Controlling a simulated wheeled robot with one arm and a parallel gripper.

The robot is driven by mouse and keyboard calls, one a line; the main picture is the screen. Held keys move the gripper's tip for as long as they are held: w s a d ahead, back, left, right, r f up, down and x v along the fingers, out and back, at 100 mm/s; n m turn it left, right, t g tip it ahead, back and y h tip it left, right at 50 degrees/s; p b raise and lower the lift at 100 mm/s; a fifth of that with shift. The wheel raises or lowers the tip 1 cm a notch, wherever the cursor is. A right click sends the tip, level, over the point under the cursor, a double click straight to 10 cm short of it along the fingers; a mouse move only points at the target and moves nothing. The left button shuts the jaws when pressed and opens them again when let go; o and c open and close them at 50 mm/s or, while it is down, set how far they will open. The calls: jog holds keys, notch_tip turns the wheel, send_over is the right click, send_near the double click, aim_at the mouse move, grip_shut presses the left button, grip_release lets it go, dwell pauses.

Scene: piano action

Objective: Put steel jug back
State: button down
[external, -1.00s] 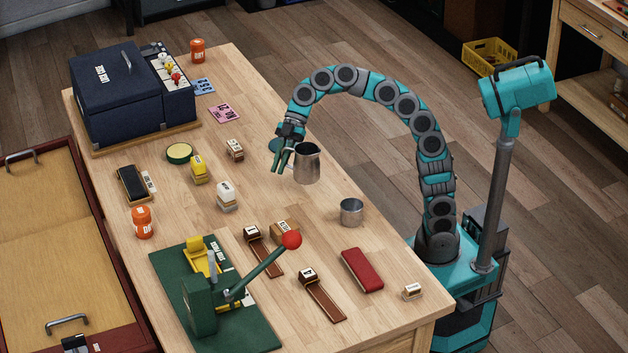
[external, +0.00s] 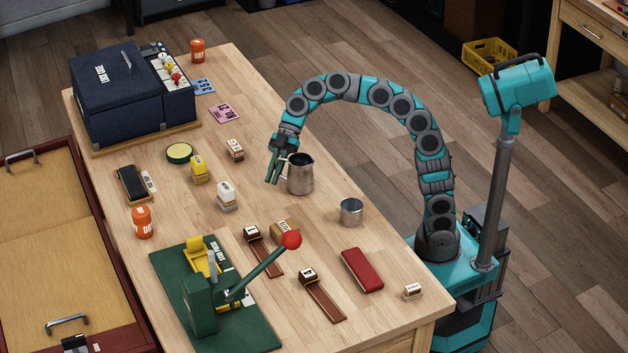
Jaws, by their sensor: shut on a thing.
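The steel jug (external: 301,176) is upright in the middle of the table in the external view, with its handle toward the left. Its base appears at or very near the tabletop; I cannot tell whether it touches. My gripper (external: 275,170) points down on the left side of the jug and is shut on its handle. The fingers partly hide the handle.
A steel cup (external: 351,212) stands to the right of the jug. A white-topped stamp (external: 226,196) and a brown-and-white block (external: 235,150) are to the left. A red case (external: 362,269) and a green press (external: 205,295) lie nearer the front. Bare wood surrounds the jug.

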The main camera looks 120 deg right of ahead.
jog(key=shift+f, duration=0.2)
jog(key=c, duration=0.9)
grip_release()
jog(key=shift+r, duration=0.15)
jog(key=shift+r, duration=0.25)
jog(key=b+v, duration=0.1)
jog(key=v, duration=1)
jog(key=shift+s+d, duration=0.25)
jog(key=shift+s, duration=0.05)
jog(key=shift+r, duration=0.1)
